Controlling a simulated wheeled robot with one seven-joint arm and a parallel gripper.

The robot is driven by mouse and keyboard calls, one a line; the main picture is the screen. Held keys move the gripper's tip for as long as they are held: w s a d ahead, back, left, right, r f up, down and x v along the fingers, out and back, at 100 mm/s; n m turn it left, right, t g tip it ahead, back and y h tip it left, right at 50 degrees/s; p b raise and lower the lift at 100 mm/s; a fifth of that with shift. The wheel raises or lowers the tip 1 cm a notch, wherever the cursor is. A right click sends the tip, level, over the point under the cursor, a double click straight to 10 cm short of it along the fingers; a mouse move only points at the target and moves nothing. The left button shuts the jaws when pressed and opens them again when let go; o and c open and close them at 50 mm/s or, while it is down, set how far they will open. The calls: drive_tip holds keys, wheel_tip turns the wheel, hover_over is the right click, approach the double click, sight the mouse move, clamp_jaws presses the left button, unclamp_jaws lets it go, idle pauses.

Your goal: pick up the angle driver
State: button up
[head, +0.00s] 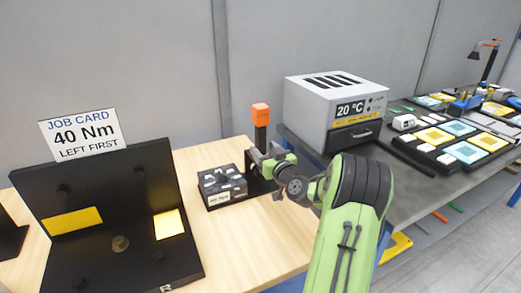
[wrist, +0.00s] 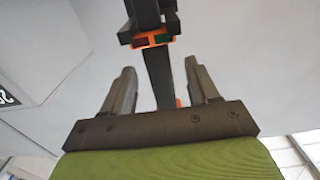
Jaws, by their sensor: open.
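An upright tool with an orange block on top and a black shaft, which looks like the angle driver (head: 261,116), stands at the back of the wooden bench. Its foot is in a dark stand (head: 258,186), partly hidden by my gripper. My gripper (head: 259,160) is open beside the tool's lower part. In the wrist view, my two fingers (wrist: 160,70) are apart, with a black shaft with orange parts (wrist: 158,80) showing between and beyond them. I cannot tell whether either finger touches it.
A black box of small parts (head: 223,187) sits just left of my gripper. A black fixture with yellow patches (head: 120,215) and a job card (head: 80,133) stand further left. A grey oven-like unit (head: 335,105) is at the right, beside trays on a grey bench.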

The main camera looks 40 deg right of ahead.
sight(263, 147)
drive_tip(key=x, duration=0.3)
drive_tip(key=shift+w+d, duration=0.15)
drive_tip(key=shift+w, duration=0.2)
drive_tip(key=shift+s, duration=0.1)
clamp_jaws()
idle(0.7)
drive_tip(key=shift+r, duration=0.2)
